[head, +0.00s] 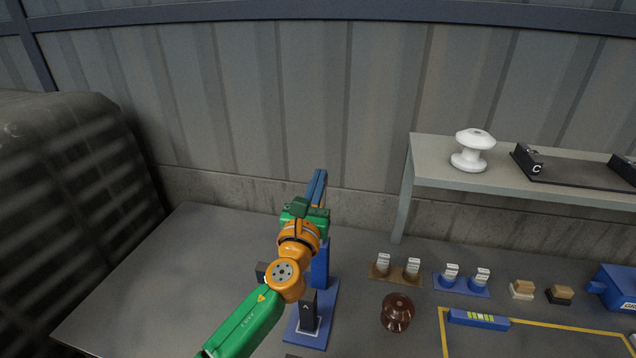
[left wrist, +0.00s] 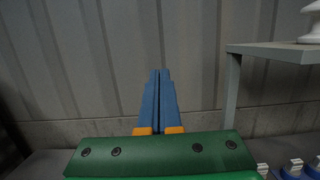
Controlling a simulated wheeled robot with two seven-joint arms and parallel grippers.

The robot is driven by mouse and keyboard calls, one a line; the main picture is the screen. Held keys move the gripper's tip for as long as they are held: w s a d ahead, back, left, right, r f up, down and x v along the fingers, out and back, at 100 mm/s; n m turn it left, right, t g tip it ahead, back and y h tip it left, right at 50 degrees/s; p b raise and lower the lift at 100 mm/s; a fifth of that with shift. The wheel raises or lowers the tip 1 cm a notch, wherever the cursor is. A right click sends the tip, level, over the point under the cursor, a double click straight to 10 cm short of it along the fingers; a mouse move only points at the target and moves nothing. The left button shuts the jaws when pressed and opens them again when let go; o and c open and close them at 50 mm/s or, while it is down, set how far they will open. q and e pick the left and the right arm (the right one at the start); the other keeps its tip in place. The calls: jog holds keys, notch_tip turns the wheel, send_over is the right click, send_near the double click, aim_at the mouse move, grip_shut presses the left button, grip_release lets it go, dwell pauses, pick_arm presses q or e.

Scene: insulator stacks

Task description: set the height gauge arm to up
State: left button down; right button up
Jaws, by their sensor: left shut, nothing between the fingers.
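A blue upright column (head: 320,265) rises from a blue base plate (head: 325,310) on the table. It looks like the height gauge, but my left arm covers much of it. I cannot make out its arm or that arm's position. My left gripper (head: 319,175) is above the column's visible part, its blue fingers together and empty, pointing towards the wall. In the left wrist view the closed fingers (left wrist: 160,73) show only wall beyond them. A dark upright block marked with a letter (head: 308,310) stands at the base plate. My right gripper is not in view.
A brown insulator (head: 397,312) stands right of the base plate. Small labelled holders (head: 383,266), a blue box (head: 615,288) and a yellow-outlined area are further right. A grey shelf (head: 430,172) carries a white insulator (head: 472,150) and a black tray (head: 575,175). The left table is clear.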

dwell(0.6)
pick_arm(q)
jog(key=s+a+f+n+g+y, duration=0.2)
jog(key=s+a+f+n+g, duration=0.2)
jog(key=s+a+f+n, duration=0.2)
jog(key=s+a+f+n+g+y+p, duration=0.1)
jog(key=s+a+f+n+g+y, duration=0.1)
jog(key=s+a+f+n+g, duration=0.2)
jog(key=s+a+f+n+g+y, duration=0.3)
jog(key=s+a+f+n, duration=0.7)
jog(key=s+f+n, duration=0.5)
jog(key=shift+s+f+n+g, duration=0.15)
jog(key=shift+n+g, duration=0.1)
jog(key=shift+n, duration=1.25)
jog(key=shift+s+f+n+g, duration=0.1)
jog(key=shift+n+g, duration=0.15)
jog(key=shift+n, duration=1.25)
jog(key=s+a+f+n+g, duration=0.15)
jog(key=s+n+g, duration=0.35)
jog(key=s, duration=0.5)
notch_tip(320, 180, down, 13)
jog(key=n, duration=0.2)
jog(key=s+a+f+g, duration=0.1)
jog(key=s+a+f, duration=0.1)
jog(key=s+f, duration=1.2)
jog(key=shift+s+f+m+h, duration=0.3)
jog(key=shift+s+f+m, duration=0.1)
jog(key=shift+f, duration=0.05)
